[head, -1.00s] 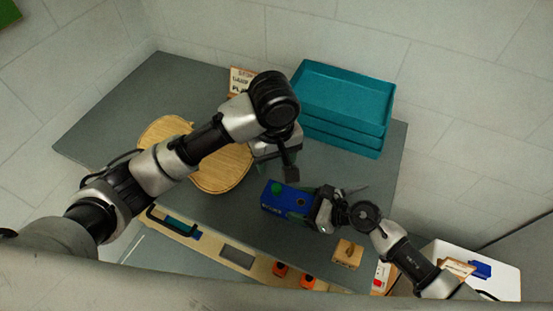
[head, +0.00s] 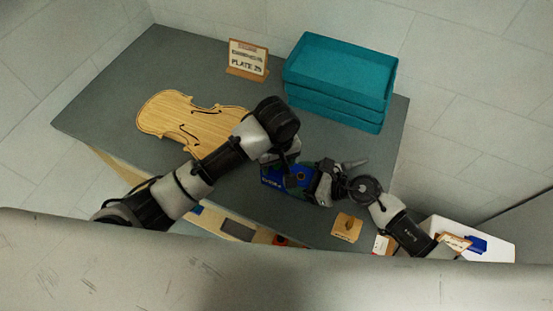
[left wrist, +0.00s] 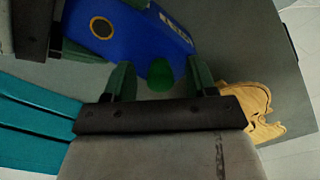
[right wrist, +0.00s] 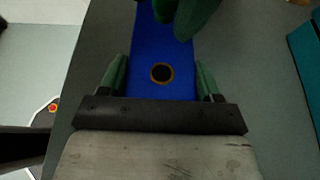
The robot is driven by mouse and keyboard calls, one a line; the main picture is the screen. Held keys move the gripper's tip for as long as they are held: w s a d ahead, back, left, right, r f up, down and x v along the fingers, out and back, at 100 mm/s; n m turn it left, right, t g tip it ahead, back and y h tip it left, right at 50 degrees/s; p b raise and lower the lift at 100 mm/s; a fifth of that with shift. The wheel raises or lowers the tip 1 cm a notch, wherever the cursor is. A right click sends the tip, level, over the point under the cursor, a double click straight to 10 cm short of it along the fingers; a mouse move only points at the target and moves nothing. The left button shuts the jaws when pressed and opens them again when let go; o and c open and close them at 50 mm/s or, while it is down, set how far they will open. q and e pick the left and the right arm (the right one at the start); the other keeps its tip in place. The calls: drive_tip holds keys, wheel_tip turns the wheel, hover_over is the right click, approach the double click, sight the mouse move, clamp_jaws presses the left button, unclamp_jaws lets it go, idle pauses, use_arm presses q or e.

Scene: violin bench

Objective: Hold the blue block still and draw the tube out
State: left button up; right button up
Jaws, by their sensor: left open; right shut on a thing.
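The blue block (head: 271,180) lies on the grey bench in the head view, partly hidden by both grippers. My right gripper (right wrist: 162,78) is shut on it, a finger on each side, by a gold-ringed dark hole (right wrist: 162,73). The green tube (left wrist: 160,75) shows its rounded end at the block in the left wrist view. My left gripper (left wrist: 160,84) is open, with its fingers on either side of the tube and visible gaps to both. The left gripper's fingers (right wrist: 188,14) also show over the block's far end in the right wrist view.
A violin plate (head: 180,118) lies on the bench at left. A sign (head: 247,58) and stacked teal trays (head: 338,85) stand at the back. A small wooden block (head: 347,227) is near the front edge. A white surface with a blue item (head: 478,244) is at right.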

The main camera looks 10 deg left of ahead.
use_arm(q)
drive_tip(key=shift+c, duration=0.5)
drive_tip(key=c, duration=1)
drive_tip(key=shift+o, duration=0.2)
